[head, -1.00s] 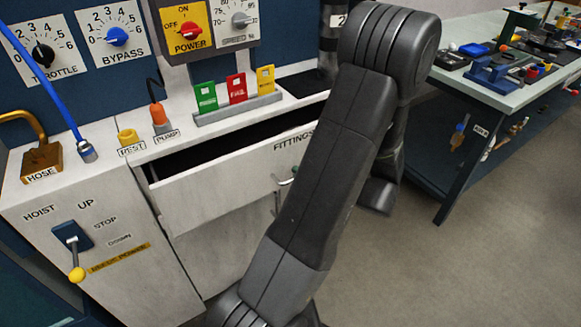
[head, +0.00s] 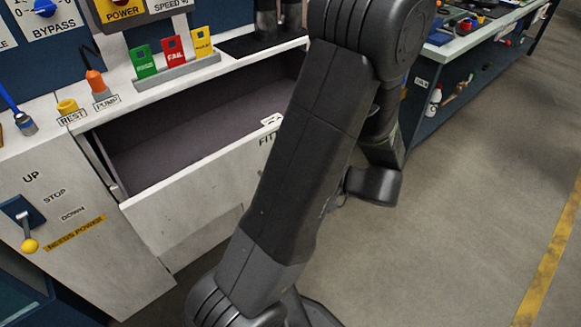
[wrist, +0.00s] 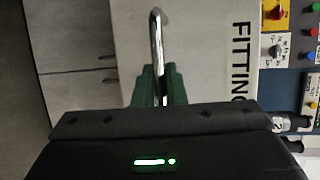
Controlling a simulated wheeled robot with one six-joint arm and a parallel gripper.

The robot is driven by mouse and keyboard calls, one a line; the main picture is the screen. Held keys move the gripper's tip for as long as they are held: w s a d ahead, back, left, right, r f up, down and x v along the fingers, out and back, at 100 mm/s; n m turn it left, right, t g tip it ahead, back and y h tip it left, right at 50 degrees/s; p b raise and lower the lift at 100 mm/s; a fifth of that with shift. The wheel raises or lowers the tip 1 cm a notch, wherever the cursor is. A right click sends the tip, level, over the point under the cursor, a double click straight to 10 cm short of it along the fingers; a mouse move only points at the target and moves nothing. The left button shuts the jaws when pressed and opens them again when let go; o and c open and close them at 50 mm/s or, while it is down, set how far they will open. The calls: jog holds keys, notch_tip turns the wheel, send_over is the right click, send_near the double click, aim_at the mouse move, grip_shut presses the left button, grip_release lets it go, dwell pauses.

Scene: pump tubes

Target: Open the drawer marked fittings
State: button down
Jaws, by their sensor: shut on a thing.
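The fittings drawer (head: 200,188) is pulled out of the white cabinet, and its dark, empty-looking inside (head: 190,140) shows in the head view. My arm covers most of its label and its handle there. In the wrist view the drawer front (wrist: 205,50) carries the word FITTINGS, partly cut off by my gripper body. A shiny metal bar handle (wrist: 157,55) stands out from it. The green fingers of my gripper (wrist: 158,88) are shut on the handle, one on each side of it.
A hoist lever (head: 28,240) with a yellow knob is on the cabinet at left. Green, red and yellow cards (head: 173,50) stand in a rack on the cabinet top. A workbench (head: 470,45) stands at the back right. The floor (head: 470,200) at right is clear.

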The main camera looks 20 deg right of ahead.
dwell(0.3)
jog(key=c, duration=1.5)
grip_release()
jog(key=p+v, duration=0.2)
jog(key=v, duration=1.2)
jog(key=shift+w+a, duration=0.1)
jog(key=b+x, duration=0.2)
jog(key=x, duration=1.1)
jog(key=shift+f, duration=0.1)
jog(key=shift+w+a, duration=0.25)
jog(key=shift+a, duration=0.05)
jog(key=shift+w, duration=0.3)
